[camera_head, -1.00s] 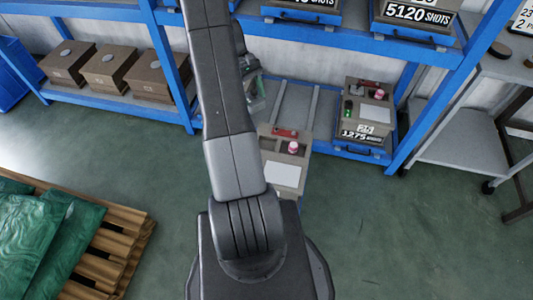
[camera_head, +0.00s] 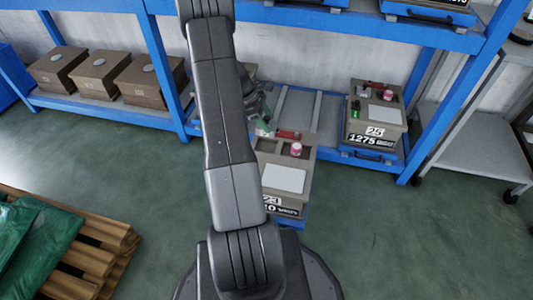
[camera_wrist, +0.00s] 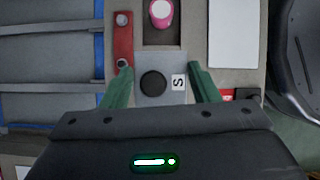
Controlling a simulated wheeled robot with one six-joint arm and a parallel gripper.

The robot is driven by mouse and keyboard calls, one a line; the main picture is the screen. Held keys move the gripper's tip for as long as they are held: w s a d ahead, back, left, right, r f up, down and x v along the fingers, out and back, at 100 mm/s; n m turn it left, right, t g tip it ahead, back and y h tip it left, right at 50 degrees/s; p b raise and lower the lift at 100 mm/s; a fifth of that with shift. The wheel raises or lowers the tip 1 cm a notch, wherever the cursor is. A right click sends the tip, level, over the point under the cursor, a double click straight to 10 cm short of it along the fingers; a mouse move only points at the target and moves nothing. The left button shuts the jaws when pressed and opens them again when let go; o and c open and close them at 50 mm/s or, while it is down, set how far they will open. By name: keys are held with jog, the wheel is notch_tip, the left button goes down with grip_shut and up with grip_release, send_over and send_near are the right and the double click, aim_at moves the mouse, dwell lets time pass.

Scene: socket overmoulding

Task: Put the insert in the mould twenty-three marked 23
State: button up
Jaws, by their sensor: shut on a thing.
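The mould in front of me (camera_head: 274,172) is a grey-brown box whose front label appears to read 23. On top it has a red bar (camera_head: 289,134), a pink-and-white piece (camera_head: 296,149) and a white plate (camera_head: 285,179). In the wrist view, my gripper (camera_wrist: 163,76) has its green fingers on both sides of a grey block with a black round top (camera_wrist: 153,83), apparently the insert, and is shut on it. A small white tag with a dark mark is on the block. I cannot tell whether the block rests in the mould or hangs above it.
A similar mould labelled 25 (camera_head: 376,115) stands to the right on the blue rack (camera_head: 330,30). Several brown boxes (camera_head: 98,77) sit on the left shelf. A wooden pallet (camera_head: 95,262) with green sacks (camera_head: 40,250) is at lower left. The green floor between is clear.

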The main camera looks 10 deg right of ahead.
notch_tip(320, 180, down, 10)
jog(key=b, duration=0.3)
jog(key=shift+b, duration=0.4)
jog(key=shift+f, duration=0.2)
jog(key=o, duration=1.6)
jog(key=shift+c, duration=0.2)
jog(key=shift+r, duration=0.3)
jog(key=p+v, duration=0.4)
jog(key=v, duration=0.7)
jog(key=shift+a+r+p, duration=0.25)
jog(key=shift+a+p, duration=0.05)
jog(key=shift+w, duration=0.1)
